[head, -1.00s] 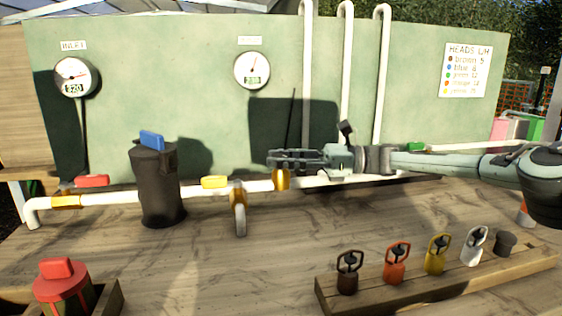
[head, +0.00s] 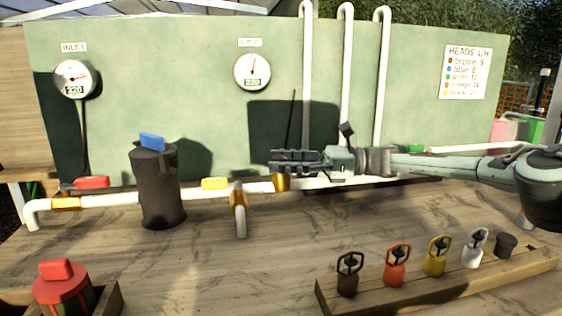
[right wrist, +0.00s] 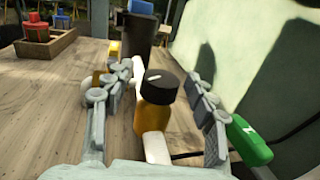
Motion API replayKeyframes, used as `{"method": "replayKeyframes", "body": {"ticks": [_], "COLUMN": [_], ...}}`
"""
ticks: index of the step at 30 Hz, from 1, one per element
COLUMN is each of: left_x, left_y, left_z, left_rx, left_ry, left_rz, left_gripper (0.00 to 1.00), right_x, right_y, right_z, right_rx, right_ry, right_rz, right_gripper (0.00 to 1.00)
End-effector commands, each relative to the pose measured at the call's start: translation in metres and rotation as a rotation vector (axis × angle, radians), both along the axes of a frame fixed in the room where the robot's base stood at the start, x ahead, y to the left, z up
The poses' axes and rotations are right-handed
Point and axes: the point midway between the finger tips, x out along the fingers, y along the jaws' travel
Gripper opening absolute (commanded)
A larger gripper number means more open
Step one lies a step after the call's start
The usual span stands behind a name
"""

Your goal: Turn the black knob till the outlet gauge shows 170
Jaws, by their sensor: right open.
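The outlet gauge (head: 252,71) is a white dial on the green panel, its needle pointing nearly straight up. Its small display seems to read 220. The black knob (right wrist: 160,86) has a white mark and sits on a brass body (right wrist: 157,116) in the white pipe. In the head view the brass body (head: 282,182) shows below my right gripper (head: 280,161), which hides the knob. In the right wrist view my gripper (right wrist: 165,95) is open, with one finger on each side of the knob and gaps between. My left gripper is not in view.
The inlet gauge (head: 75,78) reads about 320. A dark canister (head: 158,188) with a blue top stands left along the pipe. A green tag (right wrist: 250,140) is close to one finger. A wooden rack (head: 440,283) of coloured heads stands at front right. The bench middle is clear.

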Motion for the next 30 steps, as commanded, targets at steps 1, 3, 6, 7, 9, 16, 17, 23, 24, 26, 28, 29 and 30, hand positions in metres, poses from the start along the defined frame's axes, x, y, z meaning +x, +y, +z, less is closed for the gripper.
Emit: {"method": "replayKeyframes", "body": {"ticks": [1,3,6,7,9,16,17,23,24,26,28,29,30], "left_x": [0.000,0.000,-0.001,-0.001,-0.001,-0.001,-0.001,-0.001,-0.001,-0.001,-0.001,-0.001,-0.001], "left_y": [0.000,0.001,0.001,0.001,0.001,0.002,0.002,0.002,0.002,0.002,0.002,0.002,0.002], "left_z": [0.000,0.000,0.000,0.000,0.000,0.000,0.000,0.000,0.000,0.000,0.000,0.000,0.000], "left_rx": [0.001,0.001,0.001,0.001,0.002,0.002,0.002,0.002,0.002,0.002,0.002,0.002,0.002], "left_ry": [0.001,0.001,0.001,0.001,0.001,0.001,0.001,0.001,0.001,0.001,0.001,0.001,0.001], "left_rz": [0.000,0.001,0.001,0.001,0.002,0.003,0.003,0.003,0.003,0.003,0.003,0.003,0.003], "left_gripper": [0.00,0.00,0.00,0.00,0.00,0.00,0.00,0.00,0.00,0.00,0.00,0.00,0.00], "right_x": [0.001,0.001,0.000,0.000,0.000,-0.002,-0.002,-0.003,-0.003,-0.003,-0.003,-0.003,-0.003], "right_y": [-0.006,-0.015,-0.035,-0.041,-0.057,-0.099,-0.103,-0.117,-0.118,-0.118,-0.118,-0.118,-0.118], "right_z": [0.000,0.000,0.000,0.000,0.000,0.000,0.000,0.000,0.000,0.000,0.000,0.000,0.000], "right_rx": [-0.001,-0.001,-0.001,-0.001,-0.001,0.000,0.000,-0.001,-0.001,-0.001,-0.001,-0.001,-0.001], "right_ry": [-0.001,-0.001,0.000,0.000,0.000,0.000,0.000,-0.001,0.000,0.000,0.000,0.000,0.000], "right_rz": [-0.003,-0.004,-0.005,-0.006,-0.006,-0.004,-0.004,-0.001,-0.001,0.000,0.000,0.000,-0.001], "right_gripper": [0.56,0.56,0.56,0.56,0.56,0.56,0.56,0.56,0.56,0.56,0.56,0.56,0.56]}}
